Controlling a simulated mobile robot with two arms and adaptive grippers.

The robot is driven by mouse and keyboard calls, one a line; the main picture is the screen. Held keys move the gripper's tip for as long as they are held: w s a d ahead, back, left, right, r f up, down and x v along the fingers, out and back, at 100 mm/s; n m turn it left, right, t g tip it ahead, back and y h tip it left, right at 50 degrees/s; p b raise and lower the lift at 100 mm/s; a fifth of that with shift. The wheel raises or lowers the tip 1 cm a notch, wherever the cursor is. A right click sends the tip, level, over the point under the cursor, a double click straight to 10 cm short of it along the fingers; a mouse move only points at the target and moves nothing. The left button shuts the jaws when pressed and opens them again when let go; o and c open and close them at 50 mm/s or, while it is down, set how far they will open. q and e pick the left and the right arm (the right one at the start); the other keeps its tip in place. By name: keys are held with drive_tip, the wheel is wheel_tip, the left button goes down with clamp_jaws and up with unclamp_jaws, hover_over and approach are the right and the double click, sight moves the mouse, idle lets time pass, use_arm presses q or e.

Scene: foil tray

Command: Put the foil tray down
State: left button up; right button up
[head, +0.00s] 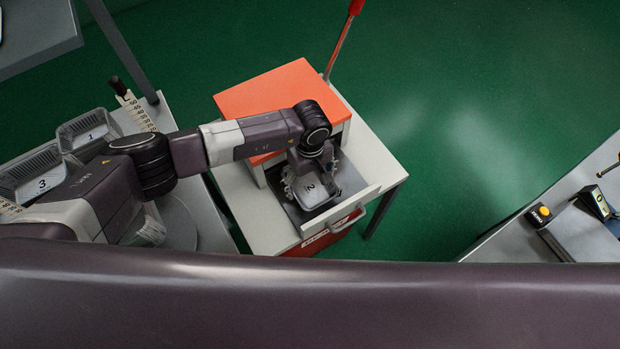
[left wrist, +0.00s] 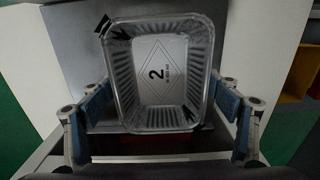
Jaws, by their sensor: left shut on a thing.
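The foil tray (head: 313,201) is a small silvery tray with ribbed walls and a "2" on its floor. It also shows upright and empty in the left wrist view (left wrist: 117,70). My left gripper (head: 308,183) is shut on it, with a blue finger pad at either side of the tray in the left wrist view. The tray is over the grey plate (head: 348,181) in front of the orange-topped machine (head: 262,95). I cannot tell whether its bottom touches the plate. My arm hides part of the tray's far side. My right gripper is not in view.
Trays marked 1 (head: 88,130) and 3 (head: 35,172) stand on the left table. A pale raised edge (head: 340,212) borders the plate's front. A red-ended lever (head: 343,38) rises behind the machine. A yellow-button box (head: 541,213) sits on the right table.

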use_arm(q)
drive_tip(key=shift+f, duration=0.1)
drive_tip(key=shift+f+b, duration=0.15)
drive_tip(key=shift+b, duration=0.15)
drive_tip(key=o, duration=0.7)
